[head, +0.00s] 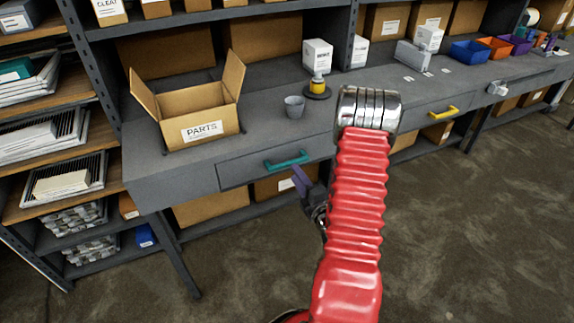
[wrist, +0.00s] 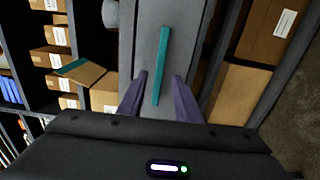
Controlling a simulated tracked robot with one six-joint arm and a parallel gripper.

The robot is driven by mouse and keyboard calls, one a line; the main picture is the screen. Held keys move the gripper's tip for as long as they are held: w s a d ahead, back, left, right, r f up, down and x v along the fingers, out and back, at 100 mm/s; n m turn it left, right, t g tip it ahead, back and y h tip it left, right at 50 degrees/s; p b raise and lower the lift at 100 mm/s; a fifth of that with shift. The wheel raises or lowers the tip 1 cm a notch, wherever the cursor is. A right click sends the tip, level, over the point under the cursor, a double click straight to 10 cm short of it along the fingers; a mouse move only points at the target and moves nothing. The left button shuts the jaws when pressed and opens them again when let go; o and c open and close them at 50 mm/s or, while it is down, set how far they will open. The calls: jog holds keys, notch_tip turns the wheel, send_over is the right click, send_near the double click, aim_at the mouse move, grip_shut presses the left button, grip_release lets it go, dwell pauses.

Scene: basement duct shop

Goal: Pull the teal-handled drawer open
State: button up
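The teal handle (head: 287,161) is a bar on the front of a grey drawer (head: 240,172) under the workbench, and the drawer looks closed in the head view. The teal handle also shows upright in the wrist view (wrist: 161,66), with its lower end between my fingertips. My gripper (head: 301,182) has purple fingers and is just below and right of the handle in the head view. In the wrist view my gripper (wrist: 160,76) is open, with a finger on each side of the handle's line and gaps to both. I cannot tell how far the fingertips are from the handle in depth.
An open cardboard box marked PARTS (head: 203,130) and a grey cup (head: 294,106) stand on the bench (head: 262,112) above the drawer. A drawer with a yellow handle (head: 443,112) is to the right. Cardboard boxes (head: 212,206) sit below the bench. The floor in front is clear.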

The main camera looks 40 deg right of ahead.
aim_at(288, 166)
jog(key=shift+x, duration=3.6)
jog(key=shift+c, duration=0.4)
grip_shut()
jog(key=shift+f, duration=0.1)
jog(key=shift+a, duration=0.2)
